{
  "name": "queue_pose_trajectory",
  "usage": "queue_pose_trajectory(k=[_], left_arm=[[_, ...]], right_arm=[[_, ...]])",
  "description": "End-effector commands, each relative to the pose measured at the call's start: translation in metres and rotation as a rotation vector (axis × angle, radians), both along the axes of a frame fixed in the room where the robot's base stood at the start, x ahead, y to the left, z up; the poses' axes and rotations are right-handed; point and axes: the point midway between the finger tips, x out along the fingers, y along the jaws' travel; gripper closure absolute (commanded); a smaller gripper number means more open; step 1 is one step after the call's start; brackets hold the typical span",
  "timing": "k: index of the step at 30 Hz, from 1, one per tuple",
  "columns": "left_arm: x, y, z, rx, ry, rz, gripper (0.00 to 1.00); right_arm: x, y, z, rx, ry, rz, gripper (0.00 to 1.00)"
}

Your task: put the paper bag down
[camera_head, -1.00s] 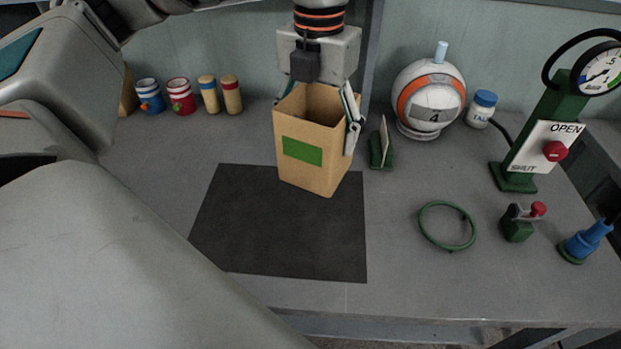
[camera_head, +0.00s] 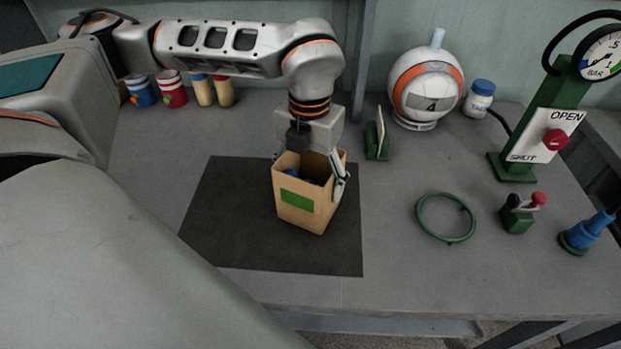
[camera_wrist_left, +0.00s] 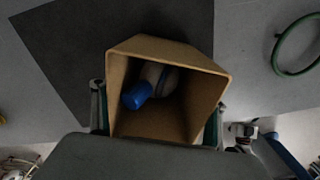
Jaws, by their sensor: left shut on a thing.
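The brown paper bag (camera_head: 306,207) with a green patch is upright over the right part of the dark mat (camera_head: 227,222) in the head view. I cannot tell whether its base touches the mat. My left gripper (camera_head: 309,168) comes down from above, shut on the bag, with its fingers on opposite sides of it. In the left wrist view the bag (camera_wrist_left: 213,73) is seen from above, open. Inside lies an object with a blue cap (camera_wrist_left: 137,95). My right gripper is not in view.
To the right of the mat stand a green card holder (camera_head: 377,142), a ball marked 4 (camera_head: 426,88), a white jar with a blue lid (camera_head: 479,98) and a green ring (camera_head: 446,218). A green gauge stand (camera_head: 545,125) is at far right. Several cups and cylinders stand at back left.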

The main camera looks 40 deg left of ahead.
Motion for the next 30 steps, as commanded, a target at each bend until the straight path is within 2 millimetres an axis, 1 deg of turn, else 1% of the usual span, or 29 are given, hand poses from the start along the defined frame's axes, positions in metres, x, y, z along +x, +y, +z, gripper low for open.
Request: queue_pose_trajectory(k=[4,5,6,7,16,20,23,26,30], left_arm=[[0.001,0.000,0.001,-0.001,-0.003,0.000,0.48],[0.000,0.000,0.001,-0.001,-0.002,0.000,0.25],[0.000,0.000,0.001,-0.001,-0.002,0.000,0.14],[0.000,0.000,0.001,-0.001,-0.002,0.000,0.10],[0.001,0.000,0.002,-0.001,-0.002,0.000,0.10],[0.001,0.000,0.007,-0.001,-0.005,0.000,0.10],[0.002,0.000,0.021,-0.001,-0.007,0.002,0.10],[0.002,0.000,0.040,-0.001,-0.008,0.000,0.10],[0.002,0.000,0.070,-0.002,-0.009,0.000,0.10]], right_arm=[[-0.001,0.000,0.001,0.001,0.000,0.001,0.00],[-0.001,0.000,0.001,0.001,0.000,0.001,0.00],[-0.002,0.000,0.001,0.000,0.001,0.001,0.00],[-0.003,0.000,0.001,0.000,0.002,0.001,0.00],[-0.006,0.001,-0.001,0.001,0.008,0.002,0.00],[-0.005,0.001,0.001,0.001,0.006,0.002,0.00],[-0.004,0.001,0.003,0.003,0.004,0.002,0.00],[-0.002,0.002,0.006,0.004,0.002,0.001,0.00],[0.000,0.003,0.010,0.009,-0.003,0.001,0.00]])
